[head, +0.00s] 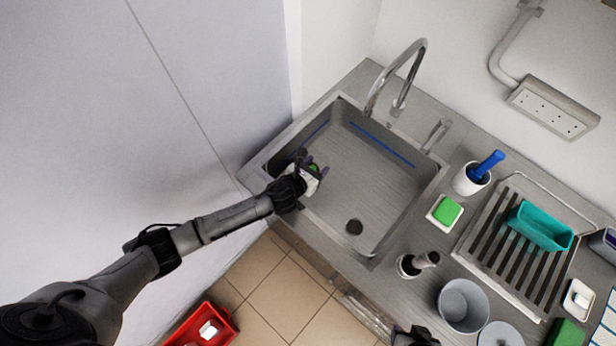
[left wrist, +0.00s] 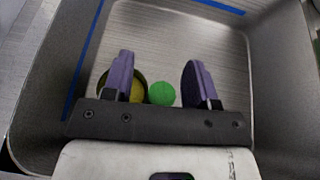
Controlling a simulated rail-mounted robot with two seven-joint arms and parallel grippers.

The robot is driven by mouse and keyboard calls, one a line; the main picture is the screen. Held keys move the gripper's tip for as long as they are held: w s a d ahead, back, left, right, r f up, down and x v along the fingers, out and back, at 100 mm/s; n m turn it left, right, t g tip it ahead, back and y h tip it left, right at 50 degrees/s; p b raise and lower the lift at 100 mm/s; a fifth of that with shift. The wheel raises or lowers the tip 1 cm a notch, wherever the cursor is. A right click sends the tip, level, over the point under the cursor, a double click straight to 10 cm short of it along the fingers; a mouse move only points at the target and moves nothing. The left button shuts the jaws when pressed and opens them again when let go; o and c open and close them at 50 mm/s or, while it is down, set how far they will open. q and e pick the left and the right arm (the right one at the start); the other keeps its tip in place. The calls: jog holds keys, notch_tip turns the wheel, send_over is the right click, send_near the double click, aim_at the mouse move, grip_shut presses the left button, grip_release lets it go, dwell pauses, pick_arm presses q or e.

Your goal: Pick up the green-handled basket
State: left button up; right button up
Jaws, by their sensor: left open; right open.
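My left gripper (head: 313,168) is over the left part of the steel sink basin (head: 365,190), with its purple fingers apart. In the left wrist view the open fingers (left wrist: 160,82) have a round green piece (left wrist: 161,94) and a yellowish round thing with a dark rim (left wrist: 137,91) between and beyond them. The green piece may be the basket's handle; the basket's full shape is hidden. A little green also shows beside the gripper in the head view. My right gripper (head: 413,337) is only partly in view at the bottom edge, and no held thing shows there.
The faucet (head: 400,80) rises behind the sink. Right of it are a green sponge (head: 447,211), a white cup with a blue-handled brush (head: 474,178), a teal container (head: 540,226) on a drying rack, and a grey bucket (head: 463,305). A red crate (head: 207,327) is on the floor.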

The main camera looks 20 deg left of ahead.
pick_arm(q)
grip_shut()
dwell(0.4)
jog(key=shift+r, duration=0.15)
